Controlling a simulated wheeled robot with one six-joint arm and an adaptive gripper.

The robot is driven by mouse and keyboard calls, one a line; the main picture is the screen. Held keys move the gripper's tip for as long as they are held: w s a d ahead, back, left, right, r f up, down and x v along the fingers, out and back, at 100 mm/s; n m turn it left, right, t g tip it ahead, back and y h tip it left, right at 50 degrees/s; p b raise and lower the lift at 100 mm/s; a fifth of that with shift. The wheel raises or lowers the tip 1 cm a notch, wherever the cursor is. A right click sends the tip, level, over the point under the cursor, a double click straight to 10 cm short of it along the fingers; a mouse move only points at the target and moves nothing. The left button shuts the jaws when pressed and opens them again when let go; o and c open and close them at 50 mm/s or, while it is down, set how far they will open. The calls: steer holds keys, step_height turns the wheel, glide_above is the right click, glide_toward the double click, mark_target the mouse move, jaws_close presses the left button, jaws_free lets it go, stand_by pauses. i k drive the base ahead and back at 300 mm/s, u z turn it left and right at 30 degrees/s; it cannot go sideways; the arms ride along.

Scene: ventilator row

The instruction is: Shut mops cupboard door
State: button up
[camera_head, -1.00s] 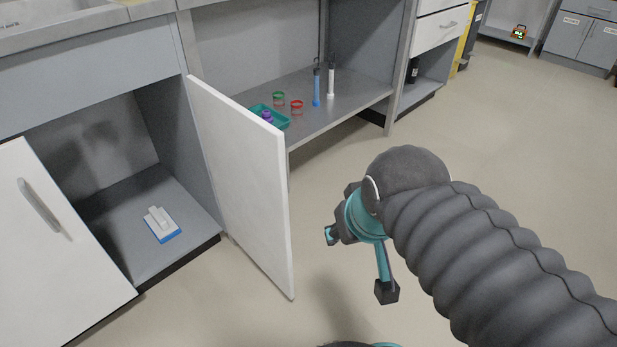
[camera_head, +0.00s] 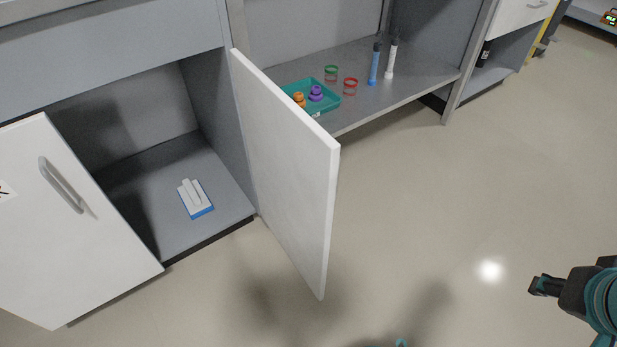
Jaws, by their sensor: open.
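A white cupboard door (camera_head: 285,175) stands wide open, hinged at the right side of a grey cupboard (camera_head: 150,180). A second white door (camera_head: 65,225) with a grey handle (camera_head: 60,184) stands open at the left side of the same cupboard. I cannot tell from a label which door is the mops one; a sign at the left edge is cut off. A white and blue block-like item (camera_head: 195,198) lies on the cupboard floor. My gripper (camera_head: 540,287) is partly in view at the lower right, open and empty, well apart from both doors.
A shelf behind the door holds a teal tray (camera_head: 328,107), red and green rings and two upright tubes, one blue (camera_head: 374,64) and one white (camera_head: 391,60). The floor (camera_head: 430,210) between the door and my gripper is clear.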

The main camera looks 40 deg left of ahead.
mark_target(296, 163)
steer(key=i, duration=1.45)
steer(key=u, duration=2)
steer(key=k, duration=1)
steer(key=u, duration=1.5)
